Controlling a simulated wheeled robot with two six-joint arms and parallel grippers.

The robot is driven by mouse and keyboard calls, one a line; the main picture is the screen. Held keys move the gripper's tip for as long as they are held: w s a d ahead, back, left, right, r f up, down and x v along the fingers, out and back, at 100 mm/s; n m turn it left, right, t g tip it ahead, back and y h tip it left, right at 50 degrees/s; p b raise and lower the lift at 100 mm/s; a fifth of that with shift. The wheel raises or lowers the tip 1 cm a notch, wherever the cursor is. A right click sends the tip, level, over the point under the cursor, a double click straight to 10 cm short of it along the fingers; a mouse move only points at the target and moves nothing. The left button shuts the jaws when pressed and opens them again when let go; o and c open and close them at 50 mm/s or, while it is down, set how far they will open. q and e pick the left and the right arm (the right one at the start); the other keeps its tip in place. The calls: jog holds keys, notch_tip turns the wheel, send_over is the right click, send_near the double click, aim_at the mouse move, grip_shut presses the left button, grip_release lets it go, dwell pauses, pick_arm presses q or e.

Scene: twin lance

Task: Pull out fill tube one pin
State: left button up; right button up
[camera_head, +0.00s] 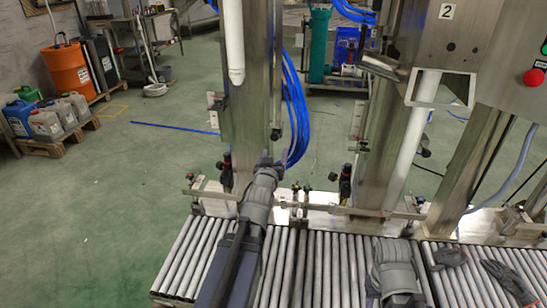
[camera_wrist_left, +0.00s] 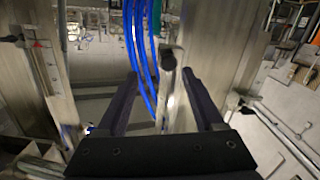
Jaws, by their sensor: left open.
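The first fill tube (camera_head: 234,40) is a white pipe hanging down the front of the left steel column. A small black knob (camera_head: 276,134), which looks like its pin, sits low on that column's right side. In the left wrist view the black knob (camera_wrist_left: 168,60) shows on a metal plate, between the lines of the two fingers and nearer the right one. My left gripper (camera_head: 267,158) is just below the knob; in the wrist view its dark fingers (camera_wrist_left: 160,76) are apart with nothing between them. Part of my right arm shows low at right; its fingers cannot be made out.
A roller conveyor (camera_head: 300,262) runs along the front. Blue hoses (camera_head: 296,110) hang right of the left column. A second white fill tube (camera_head: 408,145) stands at right under the "2" label. Dark gloves (camera_head: 447,257) lie on the rollers.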

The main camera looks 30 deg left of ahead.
aim_at(274, 138)
pick_arm(q)
jog(key=shift+t+y, duration=0.3)
jog(key=shift+t, duration=0.1)
jog(key=shift+s+a+r+x, duration=0.1)
jog(key=shift+a+x, duration=0.15)
jog(key=shift+x, duration=1.1)
jog(key=shift+s+a+r+x, duration=0.1)
jog(key=shift+a+x, duration=0.15)
jog(key=shift+x, duration=1.1)
jog(key=shift+s+a+x, duration=0.1)
jog(key=shift+a+x, duration=0.15)
jog(key=shift+x, duration=1.1)
jog(key=shift+c, duration=0.2)
grip_shut()
